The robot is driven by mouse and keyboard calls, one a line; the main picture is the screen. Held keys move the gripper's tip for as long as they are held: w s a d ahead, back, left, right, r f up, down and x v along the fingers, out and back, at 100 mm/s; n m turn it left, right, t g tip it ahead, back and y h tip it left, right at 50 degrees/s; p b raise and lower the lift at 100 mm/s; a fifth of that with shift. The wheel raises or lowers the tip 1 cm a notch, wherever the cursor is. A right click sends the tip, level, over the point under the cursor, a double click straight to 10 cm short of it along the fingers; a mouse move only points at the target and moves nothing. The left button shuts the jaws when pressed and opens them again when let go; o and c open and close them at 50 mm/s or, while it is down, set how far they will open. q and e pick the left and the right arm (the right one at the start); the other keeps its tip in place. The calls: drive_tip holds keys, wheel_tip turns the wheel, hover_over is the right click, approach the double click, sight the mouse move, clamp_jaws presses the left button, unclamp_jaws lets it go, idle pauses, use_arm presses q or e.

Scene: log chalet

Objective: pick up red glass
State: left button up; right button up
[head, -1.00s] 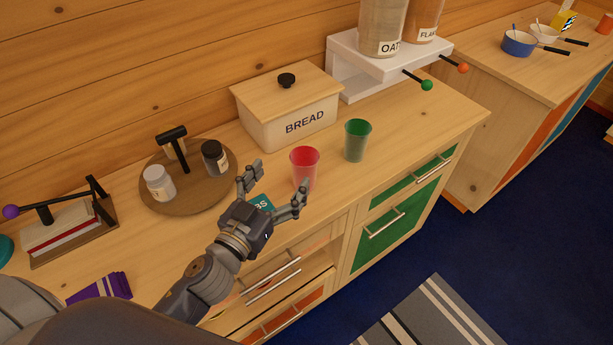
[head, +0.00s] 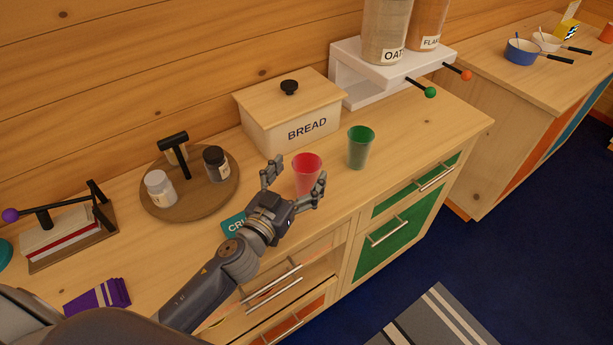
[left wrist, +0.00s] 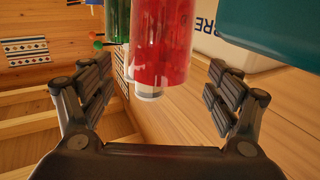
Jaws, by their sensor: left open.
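The red glass (head: 307,172) stands upright on the wooden counter, in front of the bread box. My left gripper (head: 297,183) is open, with one finger on each side of the glass's near part in the head view; its lower part is partly hidden. In the left wrist view the red glass (left wrist: 162,45) is ahead, between the two open fingers of the gripper (left wrist: 160,98), with visible space on both sides. I cannot tell whether any finger touches it. My right gripper is not in view.
A green glass (head: 361,148) stands just right of the red one. The bread box (head: 290,120) is behind. A round tray (head: 190,208) with jars is at left. A teal labelled item (head: 233,225) lies beside my wrist. Free counter lies right of the green glass.

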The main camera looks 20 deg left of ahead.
sight(313, 156)
use_arm(q)
drive_tip(key=shift+w+d+f+p, duration=0.1)
drive_tip(key=shift+w+d+p, duration=0.1)
drive_tip(key=shift+w, duration=0.8)
drive_tip(key=shift+w+d+f+p, duration=0.1)
drive_tip(key=shift+w+d+p, duration=0.1)
drive_tip(key=shift+w, duration=0.75)
drive_tip(key=shift+s, duration=0.1)
drive_tip(key=shift+c, duration=0.4)
drive_tip(key=c, duration=1.4)
drive_tip(key=shift+r, duration=0.1)
drive_tip(key=shift+c, duration=0.6)
